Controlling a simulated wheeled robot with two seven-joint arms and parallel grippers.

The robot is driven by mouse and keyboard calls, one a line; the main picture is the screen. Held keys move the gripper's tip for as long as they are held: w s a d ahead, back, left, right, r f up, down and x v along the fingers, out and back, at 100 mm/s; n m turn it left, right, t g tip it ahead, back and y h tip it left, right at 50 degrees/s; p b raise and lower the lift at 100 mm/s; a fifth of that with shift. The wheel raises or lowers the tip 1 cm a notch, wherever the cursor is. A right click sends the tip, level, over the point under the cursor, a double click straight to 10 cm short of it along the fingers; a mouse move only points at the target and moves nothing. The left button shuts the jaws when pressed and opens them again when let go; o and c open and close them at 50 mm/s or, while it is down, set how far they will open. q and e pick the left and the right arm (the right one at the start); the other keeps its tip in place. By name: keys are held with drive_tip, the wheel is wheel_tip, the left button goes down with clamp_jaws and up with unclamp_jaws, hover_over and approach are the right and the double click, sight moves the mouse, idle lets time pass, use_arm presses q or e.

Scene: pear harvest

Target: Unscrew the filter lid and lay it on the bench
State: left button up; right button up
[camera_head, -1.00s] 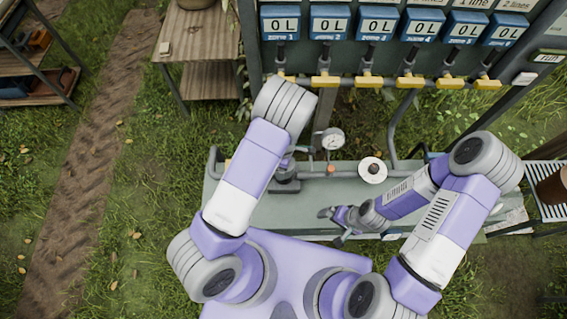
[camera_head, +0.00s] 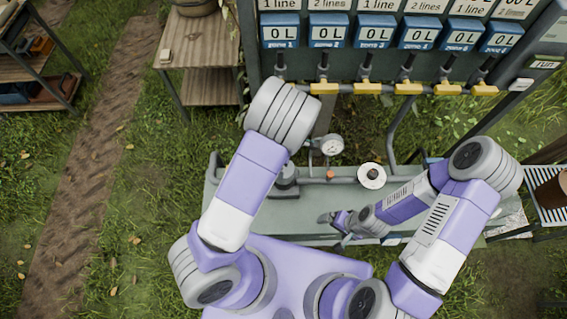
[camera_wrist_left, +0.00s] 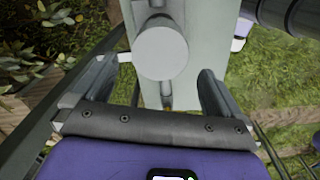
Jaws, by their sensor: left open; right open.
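A grey-green bench (camera_head: 300,214) lies in front of my body in the head view. A dark round filter-like fitting (camera_head: 287,185) stands at its left part, partly hidden by my left arm; I cannot tell its lid from its body. In the left wrist view a smooth grey round cap (camera_wrist_left: 161,53), perhaps the lid, lies ahead of my left gripper (camera_wrist_left: 161,85). The gripper's fingers are open and apart, empty between the tips. The left gripper is hidden in the head view. My right gripper (camera_head: 334,224) is open and empty over the bench's front edge.
Yellow valves (camera_head: 365,88) line the panel behind. A wooden table (camera_head: 205,60) is at the back left. The bench's middle is mostly bare.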

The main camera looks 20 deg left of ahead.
use_arm(q)
drive_tip(key=shift+s+d+f+m+b, duration=0.15)
drive_tip(key=shift+m+b, duration=0.2)
drive_tip(key=shift+m, duration=0.35)
drive_tip(key=m+b, duration=0.1)
drive_tip(key=m, duration=0.2)
drive_tip(key=f+m+b, duration=0.1)
drive_tip(key=m, duration=0.2)
drive_tip(key=s+m+b, duration=0.1)
drive_tip(key=m+b, duration=0.1)
drive_tip(key=m, duration=0.1)
drive_tip(key=shift+d+f, duration=0.15)
drive_tip(key=shift+f, duration=0.1)
drive_tip(key=m+b, duration=0.1)
drive_tip(key=m, duration=0.2)
drive_tip(key=m+b, duration=0.1)
drive_tip(key=m, duration=0.2)
drive_tip(key=shift+w+a+m, duration=0.15)
drive_tip(key=shift+a+m, duration=0.05)
drive_tip(key=shift+m, duration=0.1)
drive_tip(key=m, duration=0.3)
drive_tip(key=m+b, duration=0.1)
drive_tip(key=shift+w+a+r, duration=0.1)
drive_tip(key=shift+w+a, duration=0.1)
drive_tip(key=shift+a, duration=0.05)
wheel_tip(320, 180, down, 7)
drive_tip(key=shift+f+b, duration=0.15)
drive_tip(key=shift+b, duration=0.25)
